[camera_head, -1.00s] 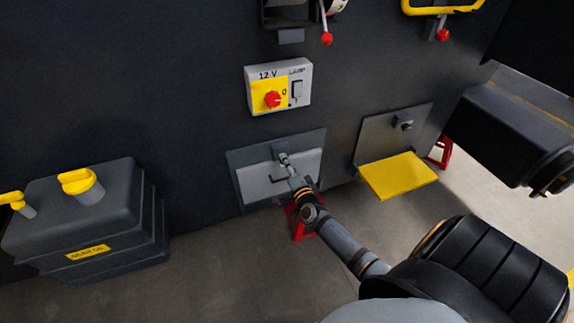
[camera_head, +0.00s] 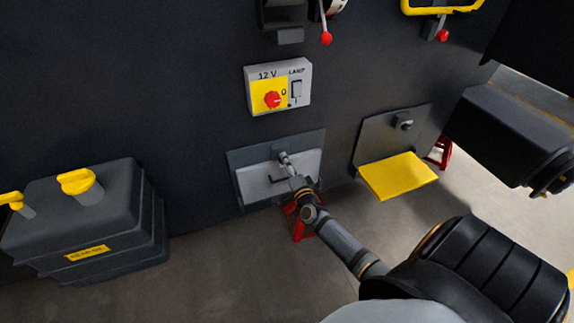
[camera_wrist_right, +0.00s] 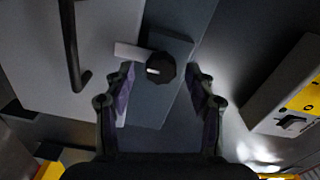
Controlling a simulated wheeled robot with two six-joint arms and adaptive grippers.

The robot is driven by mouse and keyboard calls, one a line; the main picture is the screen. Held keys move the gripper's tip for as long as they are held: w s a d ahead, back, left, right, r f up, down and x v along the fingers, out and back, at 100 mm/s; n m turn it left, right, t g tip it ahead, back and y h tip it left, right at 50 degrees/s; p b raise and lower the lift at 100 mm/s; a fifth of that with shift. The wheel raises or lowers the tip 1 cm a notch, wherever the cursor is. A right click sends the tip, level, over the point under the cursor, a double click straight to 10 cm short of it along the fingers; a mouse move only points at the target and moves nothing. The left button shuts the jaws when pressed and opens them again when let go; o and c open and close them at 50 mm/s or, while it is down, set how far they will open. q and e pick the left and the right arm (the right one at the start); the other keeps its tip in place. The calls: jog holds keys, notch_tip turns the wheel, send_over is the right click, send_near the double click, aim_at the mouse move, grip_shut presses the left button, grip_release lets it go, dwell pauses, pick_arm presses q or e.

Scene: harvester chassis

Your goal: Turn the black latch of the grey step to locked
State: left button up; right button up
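The grey step (camera_head: 250,188) is a light panel standing flat against its darker backing plate, with a black handle on it; it also shows at the left of the right wrist view (camera_wrist_right: 108,28). The black latch (camera_wrist_right: 161,68) is a dark round knob on the plate beside the step's edge. A pale bar reaches left from it over that edge. My right gripper (camera_wrist_right: 161,82) is open, its two fingers on either side of the knob with gaps showing. In the head view my right gripper (camera_head: 284,160) hides most of the latch. My left gripper is out of view.
A 12 V switch box (camera_head: 279,88) with a red knob is above the step. A lowered yellow step (camera_head: 398,176) is to the right, a dark tank (camera_head: 85,220) with yellow caps to the left. A red stand (camera_head: 299,222) is below.

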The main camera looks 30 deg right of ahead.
jog(key=v, duration=1.2)
